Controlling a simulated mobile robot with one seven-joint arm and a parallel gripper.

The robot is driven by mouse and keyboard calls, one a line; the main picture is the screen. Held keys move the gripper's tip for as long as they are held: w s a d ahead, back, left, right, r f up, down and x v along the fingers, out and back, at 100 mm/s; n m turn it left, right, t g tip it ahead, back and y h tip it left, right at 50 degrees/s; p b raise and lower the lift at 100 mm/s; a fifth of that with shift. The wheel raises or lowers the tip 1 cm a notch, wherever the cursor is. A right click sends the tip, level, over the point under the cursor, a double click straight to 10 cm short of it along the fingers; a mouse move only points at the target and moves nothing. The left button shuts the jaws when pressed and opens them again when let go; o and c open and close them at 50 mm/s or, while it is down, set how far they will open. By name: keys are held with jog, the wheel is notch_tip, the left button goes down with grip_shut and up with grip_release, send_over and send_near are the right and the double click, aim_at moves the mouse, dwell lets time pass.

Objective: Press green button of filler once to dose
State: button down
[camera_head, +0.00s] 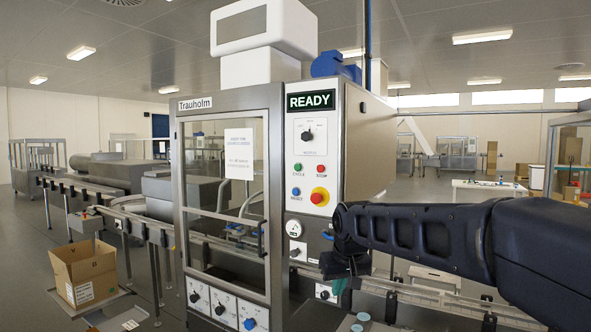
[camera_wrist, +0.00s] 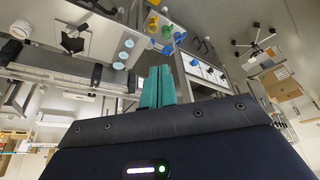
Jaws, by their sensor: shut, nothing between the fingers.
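The filler (camera_head: 356,150) is a tall steel machine with a lit READY sign. On its front panel the green button (camera_head: 297,168) sits left of a red button (camera_head: 320,168) and above a blue button (camera_head: 296,191). My gripper (camera_head: 340,287) hangs at the lower right of the panel, below and apart from the green button. Its teal fingers (camera_wrist: 156,86) are shut and empty in the wrist view. I cannot make out the green button in the wrist view.
A red and yellow emergency stop (camera_head: 320,197) sits below the red button. A glazed door (camera_head: 223,190) is left of the panel. Pale blue round tops (camera_head: 363,316) stand low near my gripper. An open cardboard box (camera_head: 85,272) is at the far left.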

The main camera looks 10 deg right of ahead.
aim_at(298, 167)
jog(key=w+a+r+m+t, duration=0.1)
jog(key=w+a+r+t, duration=0.1)
jog(key=w+r, duration=0.6)
jog(key=w+a+r+m+t+h, duration=0.1)
jog(key=w+a+r+t, duration=0.2)
jog(key=w+r, duration=0.6)
jog(key=w+a+r+m+t, duration=0.2)
jog(key=w+r, duration=0.7)
jog(key=w, duration=0.9)
jog(key=shift+w+a+t+h, duration=0.25)
jog(key=shift+a+t+h, duration=0.05)
jog(key=shift+h, duration=0.1)
jog(key=shift+w+d, duration=3.05)
jog(key=shift+d, duration=0.1)
jog(key=shift+w+d, duration=0.1)
jog(key=shift+w+d, duration=0.2)
